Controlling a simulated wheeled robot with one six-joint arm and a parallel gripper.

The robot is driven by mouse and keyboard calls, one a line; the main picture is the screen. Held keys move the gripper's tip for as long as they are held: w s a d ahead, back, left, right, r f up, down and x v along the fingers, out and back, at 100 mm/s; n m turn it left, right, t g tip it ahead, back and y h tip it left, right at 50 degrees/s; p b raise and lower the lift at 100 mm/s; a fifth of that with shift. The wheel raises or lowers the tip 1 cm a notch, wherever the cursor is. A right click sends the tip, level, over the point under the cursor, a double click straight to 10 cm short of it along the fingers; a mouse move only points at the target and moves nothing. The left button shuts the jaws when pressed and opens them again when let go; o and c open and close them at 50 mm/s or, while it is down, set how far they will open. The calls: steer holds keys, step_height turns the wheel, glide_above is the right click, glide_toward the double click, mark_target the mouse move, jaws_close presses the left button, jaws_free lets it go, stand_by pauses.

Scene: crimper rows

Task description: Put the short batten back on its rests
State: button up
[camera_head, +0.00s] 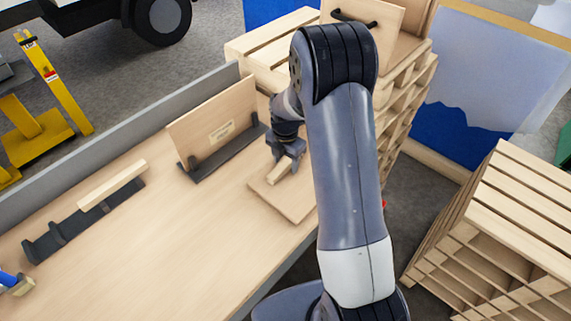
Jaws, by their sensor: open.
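A short pale wooden batten (279,173) lies on a flat wooden board (296,206) near the table's right edge. My gripper (286,158) is open and points down at this batten's far end. I cannot tell whether the fingers are around it or just above it, and they hide part of it. A dark rack with upright rests (57,235) stands at the left of the table. Another pale batten (112,184) lies at the rack's right part, and the rack's left rests look empty.
A wooden panel (215,122) with a label stands upright in a dark holder (225,155) between the rack and my gripper. A grey wall (120,133) runs along the table's back. A blue-handled tool (14,281) lies at the left edge. The table's front is clear.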

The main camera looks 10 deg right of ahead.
jaws_close()
stand_by(0.3)
